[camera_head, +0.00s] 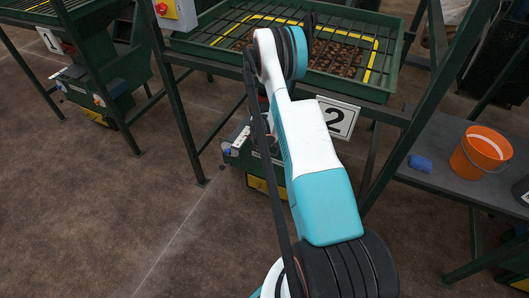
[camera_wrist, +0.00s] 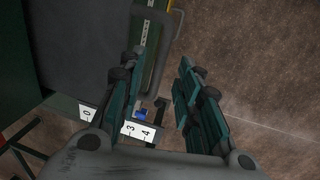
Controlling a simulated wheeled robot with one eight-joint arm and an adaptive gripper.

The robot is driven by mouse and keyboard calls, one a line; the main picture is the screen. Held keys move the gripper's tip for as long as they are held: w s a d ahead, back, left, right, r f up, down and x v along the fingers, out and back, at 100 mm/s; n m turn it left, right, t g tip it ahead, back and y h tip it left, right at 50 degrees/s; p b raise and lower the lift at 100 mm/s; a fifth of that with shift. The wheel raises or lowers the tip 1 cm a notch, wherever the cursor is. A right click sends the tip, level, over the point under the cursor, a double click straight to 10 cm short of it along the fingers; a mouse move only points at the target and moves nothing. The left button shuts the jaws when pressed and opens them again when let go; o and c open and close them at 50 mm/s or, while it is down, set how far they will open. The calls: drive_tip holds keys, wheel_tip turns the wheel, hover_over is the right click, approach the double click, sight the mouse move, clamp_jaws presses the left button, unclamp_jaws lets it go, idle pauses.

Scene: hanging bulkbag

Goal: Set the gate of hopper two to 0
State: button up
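Hopper two shows in the head view, with a white "2" plate (camera_head: 338,118) on its green frame and brown lumps (camera_head: 345,58) in its wide top tray. My arm covers much of its lower part, and my gripper is hidden there. In the wrist view my gripper (camera_wrist: 162,62) is open, its teal fingers apart. A grey bent bar (camera_wrist: 166,55), like a handle, runs between the fingertips; I cannot tell whether they touch it. White scale plates show 0 (camera_wrist: 87,113) and 3 and 4 (camera_wrist: 137,130). A small blue part (camera_wrist: 141,113) is beside the 3–4 plate.
A dark table (camera_head: 448,150) at right carries an orange bucket (camera_head: 481,150) and a blue item (camera_head: 420,163). Another green hopper stand (camera_head: 105,65) is at left. A red-and-yellow switch box (camera_head: 172,12) is on hopper two's frame. The brown floor between stands is clear.

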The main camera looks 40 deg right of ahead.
drive_tip(key=shift+w+d+f, duration=0.1)
drive_tip(key=shift+d+f, duration=0.1)
drive_tip(key=shift+f, duration=0.9)
clamp_jaws()
drive_tip(key=d, duration=0.2)
drive_tip(key=w+d, duration=0.1)
drive_tip(key=d, duration=0.1)
drive_tip(key=w+d, duration=0.1)
drive_tip(key=d, duration=0.1)
drive_tip(key=shift+w+r, duration=0.1)
drive_tip(key=shift+w, duration=0.15)
